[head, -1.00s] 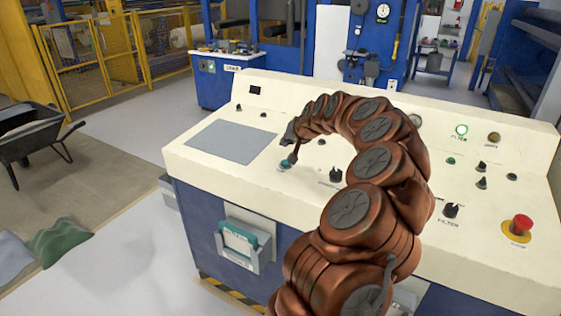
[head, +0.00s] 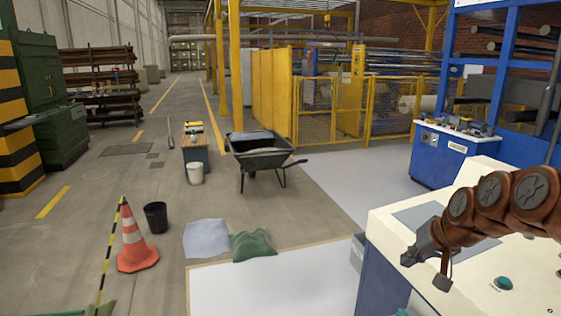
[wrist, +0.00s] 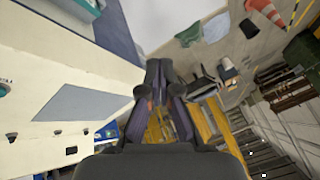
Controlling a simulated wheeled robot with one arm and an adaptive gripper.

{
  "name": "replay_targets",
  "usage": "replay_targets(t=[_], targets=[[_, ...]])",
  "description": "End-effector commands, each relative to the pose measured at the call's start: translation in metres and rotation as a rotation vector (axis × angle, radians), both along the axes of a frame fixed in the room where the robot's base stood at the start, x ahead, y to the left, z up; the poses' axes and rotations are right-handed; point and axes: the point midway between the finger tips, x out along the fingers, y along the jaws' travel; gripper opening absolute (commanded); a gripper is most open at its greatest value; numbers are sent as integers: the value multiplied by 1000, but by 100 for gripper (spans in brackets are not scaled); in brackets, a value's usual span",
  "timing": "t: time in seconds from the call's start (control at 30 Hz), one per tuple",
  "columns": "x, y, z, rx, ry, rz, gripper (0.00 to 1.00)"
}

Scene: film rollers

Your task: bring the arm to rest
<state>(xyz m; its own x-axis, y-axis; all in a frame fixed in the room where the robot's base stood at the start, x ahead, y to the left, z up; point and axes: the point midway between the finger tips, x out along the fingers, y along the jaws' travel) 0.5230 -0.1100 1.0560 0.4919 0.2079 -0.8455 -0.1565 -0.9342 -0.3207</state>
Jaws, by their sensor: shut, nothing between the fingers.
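My copper-coloured arm comes in from the right edge of the head view. My gripper (head: 424,264) is at its end, over the left edge of the cream control console (head: 385,228). It is left of the teal button (head: 504,283) and apart from it. In the wrist view my gripper's dark fingers (wrist: 158,72) are together with nothing between them. The console also shows there at left, with its grey pad (wrist: 80,115). In the head view the arm hides part of that pad.
A wheelbarrow (head: 262,155), a green sack (head: 252,245), a grey sack (head: 206,238), a black bucket (head: 156,217) and a traffic cone (head: 133,240) stand or lie on the floor left of the console. Yellow fencing (head: 330,110) is behind. Floor between them is clear.

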Motion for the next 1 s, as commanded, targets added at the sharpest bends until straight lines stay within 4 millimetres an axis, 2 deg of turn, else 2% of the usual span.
replay_targets(t=[0.03,0.1,0.2,0.27,0.3,0.5,0.6,0.7,0.8,1.0], targets=[[-20,24,1,-22,38,51,0],[-50,52,-3,-51,97,110,0],[-97,81,-12,-96,189,180,0],[-127,94,-19,-122,248,212,0],[-147,100,-23,-140,289,231,0],[-246,113,-44,-220,476,275,0],[-285,113,-52,-244,552,274,0],[-313,112,-58,-257,608,268,0],[-328,110,-61,-264,636,263,0],[-333,110,-62,-265,646,260,0]])
